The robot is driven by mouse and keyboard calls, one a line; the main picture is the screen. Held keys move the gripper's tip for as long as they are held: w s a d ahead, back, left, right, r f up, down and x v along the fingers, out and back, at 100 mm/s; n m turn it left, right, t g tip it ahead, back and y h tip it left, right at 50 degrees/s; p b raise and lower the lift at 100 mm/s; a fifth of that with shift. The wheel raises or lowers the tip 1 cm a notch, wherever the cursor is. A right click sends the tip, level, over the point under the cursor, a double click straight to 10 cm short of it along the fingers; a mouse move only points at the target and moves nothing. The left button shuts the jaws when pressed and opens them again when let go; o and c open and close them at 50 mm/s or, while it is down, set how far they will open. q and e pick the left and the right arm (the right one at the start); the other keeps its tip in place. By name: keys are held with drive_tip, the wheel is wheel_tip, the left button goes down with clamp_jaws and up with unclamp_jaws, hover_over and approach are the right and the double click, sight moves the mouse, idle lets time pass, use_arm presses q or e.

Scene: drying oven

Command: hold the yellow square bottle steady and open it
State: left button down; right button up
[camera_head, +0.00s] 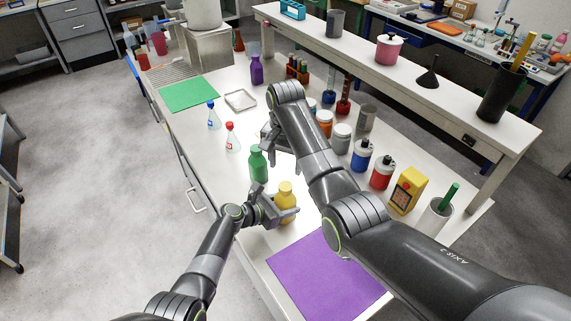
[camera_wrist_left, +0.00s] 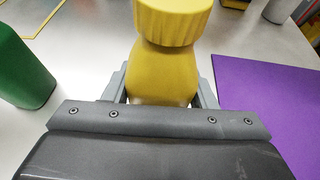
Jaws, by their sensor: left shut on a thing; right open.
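The yellow bottle (camera_head: 285,197) stands upright on the white bench, near its front-left edge. Its ribbed yellow cap is on, and the cap fills the top of the left wrist view (camera_wrist_left: 172,20). My left gripper (camera_head: 277,208) is shut on the bottle's body (camera_wrist_left: 165,75), below the cap, with one finger on each side. My right gripper (camera_head: 270,140) is open and empty above the bench, beyond the green bottle and partly hidden by its own arm.
A green bottle (camera_head: 258,164) stands just behind the yellow one and also shows in the left wrist view (camera_wrist_left: 22,68). A purple mat (camera_head: 325,280) lies to the near right. Reagent bottles, including a red one (camera_head: 382,173), stand beyond my right arm. A green mat (camera_head: 188,94) lies farther back.

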sight(286, 186)
drive_tip(key=m, duration=0.4)
drive_tip(key=shift+m, duration=0.4)
drive_tip(key=m, duration=0.4)
drive_tip(key=shift+m, duration=0.3)
drive_tip(key=m, duration=1)
drive_tip(key=shift+m, duration=0.4)
drive_tip(key=shift+f, duration=4)
drive_tip(key=c, duration=1)
